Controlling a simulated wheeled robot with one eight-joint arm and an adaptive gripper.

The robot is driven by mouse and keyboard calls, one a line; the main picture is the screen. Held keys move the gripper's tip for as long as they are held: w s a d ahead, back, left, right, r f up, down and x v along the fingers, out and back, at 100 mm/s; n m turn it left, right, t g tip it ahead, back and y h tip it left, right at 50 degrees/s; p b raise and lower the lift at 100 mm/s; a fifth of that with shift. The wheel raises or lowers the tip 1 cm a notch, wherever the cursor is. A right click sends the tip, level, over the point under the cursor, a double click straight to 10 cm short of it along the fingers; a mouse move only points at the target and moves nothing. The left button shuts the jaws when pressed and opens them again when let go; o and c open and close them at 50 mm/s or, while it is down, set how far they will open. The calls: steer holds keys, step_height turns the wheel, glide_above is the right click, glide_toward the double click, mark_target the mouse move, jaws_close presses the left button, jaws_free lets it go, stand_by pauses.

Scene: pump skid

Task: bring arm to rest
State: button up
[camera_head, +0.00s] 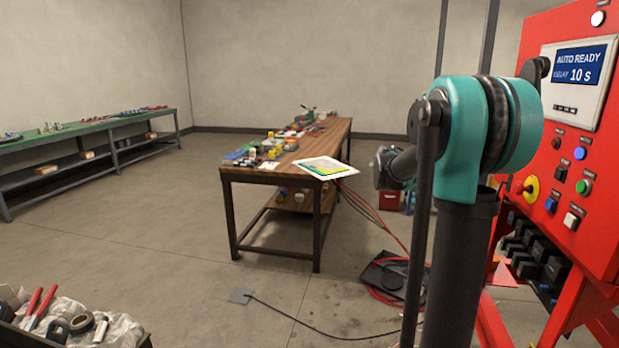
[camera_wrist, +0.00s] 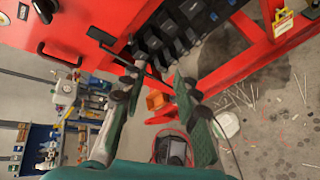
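My arm (camera_head: 455,215) stands upright in the right part of the head view, with a teal joint at its top. Its end is not clearly seen there. In the wrist view my gripper (camera_wrist: 154,92) shows two green and grey fingers spread apart, with nothing held between them.
A wooden table (camera_head: 240,176) with many small items and a paper sheet (camera_head: 325,168) stands mid-room. A green-topped bench (camera_head: 70,132) runs along the left. Hoses and a dark case (camera_head: 385,278) lie on the floor. A tool bin (camera_head: 75,330) is at front left. Floor between is largely free.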

steer(key=s+a+f+m+t+y, duration=0.4)
steer(key=s+a+f+y, duration=0.8)
steer(key=s+a+f, duration=1.1)
steer(key=a+f, duration=0.3)
steer(key=shift+m+t+y, duration=0.4)
